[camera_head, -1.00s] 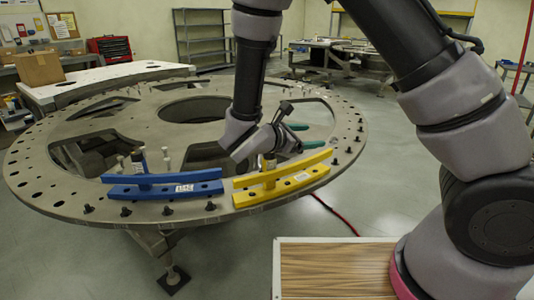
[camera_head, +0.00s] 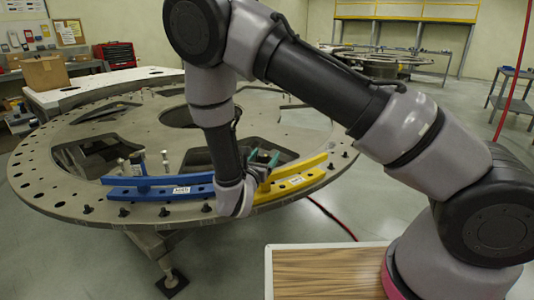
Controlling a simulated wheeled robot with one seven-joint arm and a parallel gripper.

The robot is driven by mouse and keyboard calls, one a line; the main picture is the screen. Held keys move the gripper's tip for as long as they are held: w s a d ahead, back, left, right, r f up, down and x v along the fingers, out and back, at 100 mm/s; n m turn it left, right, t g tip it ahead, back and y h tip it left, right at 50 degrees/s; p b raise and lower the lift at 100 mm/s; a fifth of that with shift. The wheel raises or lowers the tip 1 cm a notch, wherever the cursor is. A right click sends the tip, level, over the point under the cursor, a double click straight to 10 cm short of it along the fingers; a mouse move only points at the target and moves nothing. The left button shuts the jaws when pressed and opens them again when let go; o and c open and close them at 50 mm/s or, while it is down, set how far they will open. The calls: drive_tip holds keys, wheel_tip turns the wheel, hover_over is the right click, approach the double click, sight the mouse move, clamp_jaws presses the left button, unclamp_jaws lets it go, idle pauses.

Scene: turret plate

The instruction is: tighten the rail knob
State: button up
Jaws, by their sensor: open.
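The yellow rail (camera_head: 295,184) lies along the near rim of the round plate, right of centre. The blue rail (camera_head: 165,193) lies to its left, with an upright post and dark knob (camera_head: 138,164) at its left part. My gripper (camera_head: 264,157) is open, its two teal fingers apart and pointing up and away over the left part of the yellow rail. My wrist hides the right end of the blue rail and the left end of the yellow one. The yellow rail's own post and knob are hidden behind my gripper. I cannot tell whether the fingers touch anything.
The large grey turret plate (camera_head: 75,199) has holes, wide openings and several dark pegs along its rim. Small light pegs (camera_head: 165,158) stand near the blue rail. A wood-topped surface (camera_head: 325,272) is at the front.

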drive_tip(key=shift+x, duration=1.2)
clamp_jaws()
drive_tip(key=shift+m+h, duration=0.3)
drive_tip(key=shift+h, duration=0.2)
drive_tip(key=shift+s+d+m+g+h, duration=0.5)
drive_tip(key=shift+m+g+h, duration=1.25)
drive_tip(key=shift+m+g, duration=1.55)
drive_tip(key=shift+s+d+m+g+h, duration=0.2)
drive_tip(key=shift+s+m+g+h, duration=0.6)
drive_tip(key=shift+m+g+h, duration=2.4)
drive_tip(key=shift+s+d+m+g+h, duration=0.5)
drive_tip(key=shift+m+g, duration=1.6)
drive_tip(key=shift+g, duration=2.7)
drive_tip(key=shift+s+a+g+y, duration=0.2)
drive_tip(key=shift+g+y, duration=0.1)
drive_tip(key=shift+y, duration=0.05)
